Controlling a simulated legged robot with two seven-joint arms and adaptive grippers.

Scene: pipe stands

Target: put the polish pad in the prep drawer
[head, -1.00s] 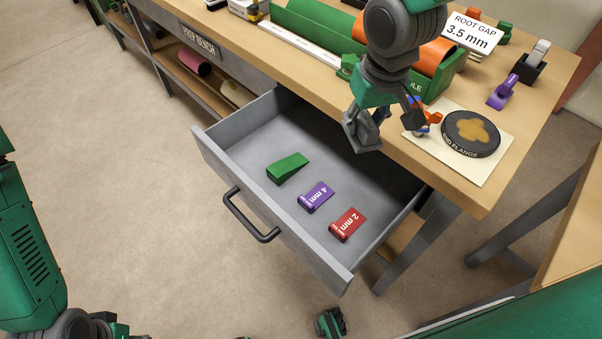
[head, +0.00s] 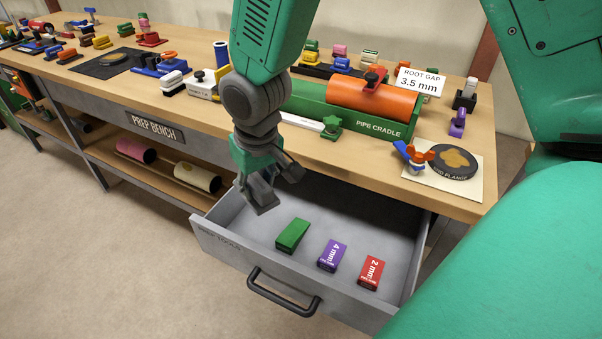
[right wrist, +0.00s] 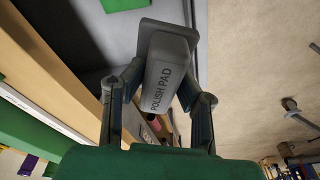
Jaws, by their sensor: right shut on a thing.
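The grey polish pad (right wrist: 168,72), with its name on it, is between the fingers of my right gripper (right wrist: 160,100) in the right wrist view. In the head view my right gripper (head: 268,180) is shut on the pad (head: 263,196), held above the left rear part of the open prep drawer. The grey drawer (head: 225,240) is pulled out from the bench. Inside lie a green wedge (head: 292,235), a purple 4 mm block (head: 332,255) and a red 2 mm block (head: 371,272). My left gripper is not in view.
The drawer's black handle (head: 283,292) sticks out in front. On the bench are a green pipe cradle (head: 350,125) with an orange pipe and a dark flange (head: 453,163) on a sheet. The drawer floor left of the wedge looks clear.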

